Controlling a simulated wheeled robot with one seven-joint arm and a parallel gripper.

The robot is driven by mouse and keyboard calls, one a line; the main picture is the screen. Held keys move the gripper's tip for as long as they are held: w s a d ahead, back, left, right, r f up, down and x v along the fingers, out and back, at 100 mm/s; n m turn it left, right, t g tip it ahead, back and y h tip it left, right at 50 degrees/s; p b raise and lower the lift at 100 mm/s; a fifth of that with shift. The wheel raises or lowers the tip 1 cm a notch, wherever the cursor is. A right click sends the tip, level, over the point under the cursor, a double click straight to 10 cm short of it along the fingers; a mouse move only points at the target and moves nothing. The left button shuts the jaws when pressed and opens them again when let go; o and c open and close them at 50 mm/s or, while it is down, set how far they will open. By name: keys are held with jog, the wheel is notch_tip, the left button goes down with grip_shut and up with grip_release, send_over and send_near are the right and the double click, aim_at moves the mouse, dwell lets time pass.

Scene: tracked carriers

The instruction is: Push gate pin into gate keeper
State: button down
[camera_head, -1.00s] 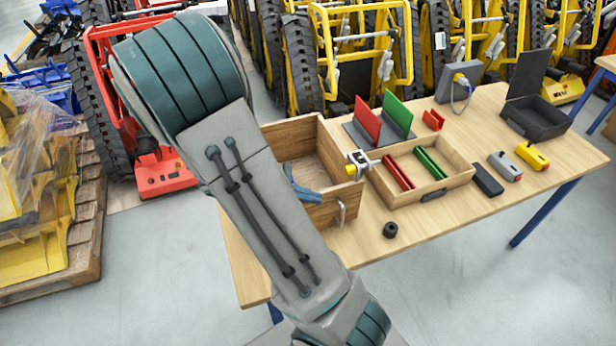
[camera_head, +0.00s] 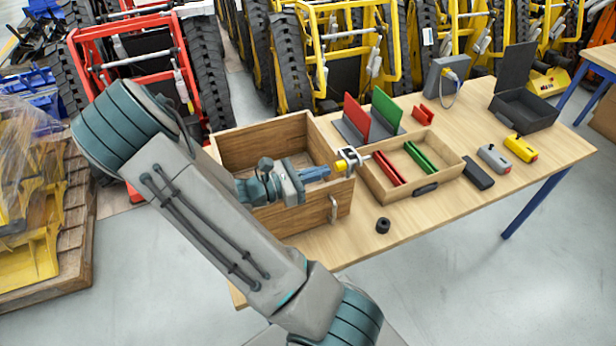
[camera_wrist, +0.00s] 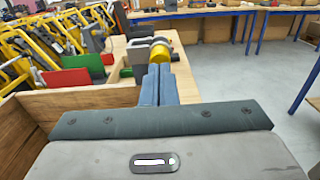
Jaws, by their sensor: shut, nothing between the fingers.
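The gate pin shows as a yellow knob (camera_head: 341,166) at the right wall of the wooden box; it is a yellow cylinder (camera_wrist: 160,53) in the wrist view. The gate keeper, a grey bracket (camera_head: 354,158), sits just right of the knob; in the wrist view (camera_wrist: 139,52) it is beside the yellow end. My gripper (camera_head: 327,172) is shut and empty, its blue fingers pointing at the knob. In the wrist view the fingertips (camera_wrist: 160,68) are right in front of the yellow end; I cannot tell whether they touch. The pin's shaft is mostly hidden.
The open wooden box (camera_head: 300,222) surrounds my wrist, its walls close by. A shallow wooden tray (camera_head: 409,193) with red and green bars adjoins on the right. Red (camera_head: 357,117) and green (camera_head: 387,108) panels stand behind. A black ring (camera_head: 383,225) lies in front.

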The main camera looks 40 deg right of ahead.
jog(key=shift+s+d, duration=0.15)
jog(key=shift+d, duration=0.4)
jog(key=shift+s+d, duration=0.1)
jog(key=shift+d, duration=0.25)
jog(key=shift+a, duration=0.2)
jog(key=b+v, duration=0.2)
jog(key=v, duration=1.4)
jog(key=shift+d, duration=0.1)
